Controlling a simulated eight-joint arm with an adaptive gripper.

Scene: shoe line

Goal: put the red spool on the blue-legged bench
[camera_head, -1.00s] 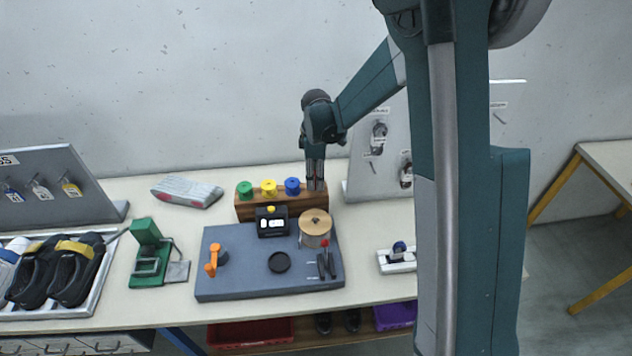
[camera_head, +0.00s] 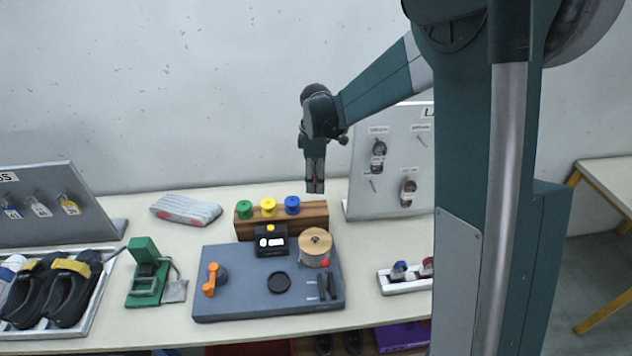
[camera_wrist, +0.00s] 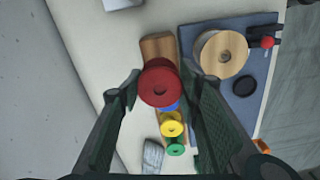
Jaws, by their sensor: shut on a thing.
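My gripper (camera_head: 315,190) is shut on the red spool (camera_wrist: 160,84), which sits between the fingertips in the wrist view. In the head view the fingers mostly hide it. The gripper points down and is above the right end of the wooden spool rack (camera_head: 316,216), apart from it. The bench (camera_head: 385,232) carries the rack and the other gear. Its legs are hardly visible now; a blue leg shows under it in the earlier head view.
Green (camera_head: 244,209), yellow (camera_head: 268,207) and blue (camera_head: 292,205) spools stand on the rack. A grey machine plate (camera_head: 230,300) with a wooden-topped drum (camera_head: 315,243) lies in front. An upright board (camera_head: 395,165) stands right. A yellow-legged bench (camera_head: 607,178) is farther right.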

